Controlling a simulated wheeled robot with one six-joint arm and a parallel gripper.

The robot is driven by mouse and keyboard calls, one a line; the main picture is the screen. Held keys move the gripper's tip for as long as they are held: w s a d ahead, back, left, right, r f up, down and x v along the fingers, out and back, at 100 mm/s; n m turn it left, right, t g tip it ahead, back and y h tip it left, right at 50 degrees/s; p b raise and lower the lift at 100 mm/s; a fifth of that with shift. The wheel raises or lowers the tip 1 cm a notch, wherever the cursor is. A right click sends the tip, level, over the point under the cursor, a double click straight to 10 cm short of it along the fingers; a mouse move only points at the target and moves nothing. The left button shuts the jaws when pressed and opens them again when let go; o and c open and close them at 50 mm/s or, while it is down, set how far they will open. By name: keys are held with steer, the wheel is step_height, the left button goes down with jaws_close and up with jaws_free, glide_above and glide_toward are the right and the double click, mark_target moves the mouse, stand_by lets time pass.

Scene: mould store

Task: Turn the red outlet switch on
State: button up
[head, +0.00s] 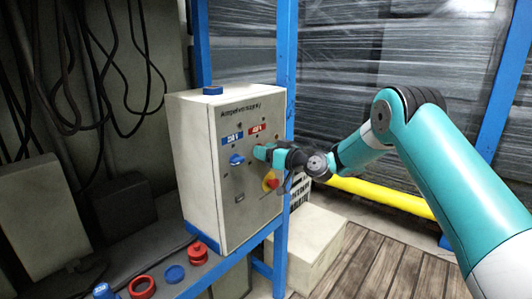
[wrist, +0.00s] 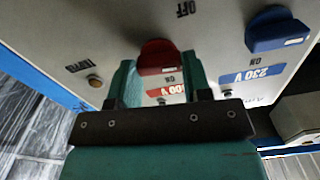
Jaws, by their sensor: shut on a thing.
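The red outlet switch (wrist: 160,55) is a red rotary knob on the pale front of the control box (head: 194,165). In the wrist view it sits between the two teal fingers of my gripper (wrist: 160,75), which is shut on it. OFF and ON marks show on opposite sides of the knob, with a red 400 V label (wrist: 166,90) by the ON side. Which mark the knob points to I cannot tell. In the head view my gripper (head: 262,152) reaches the panel from the right and mostly hides the knob.
A blue switch (head: 237,160) with a blue 230 V label is beside it. A blue frame post (head: 288,60) stands close behind the box. Red and blue parts (head: 142,287) lie on the bench below.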

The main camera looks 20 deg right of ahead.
steer(key=shift+w+d+f+m+p, duration=0.1)
steer(key=shift+m+p, duration=0.65)
steer(key=shift+m, duration=3.3)
steer(key=shift+d+f+m+p, duration=0.1)
steer(key=shift+m+p, duration=0.6)
steer(key=shift+m, duration=3.35)
steer(key=o, duration=0.9)
steer(key=b+v, duration=0.3)
steer(key=v, duration=1.4)
steer(key=shift+d+r, duration=0.1)
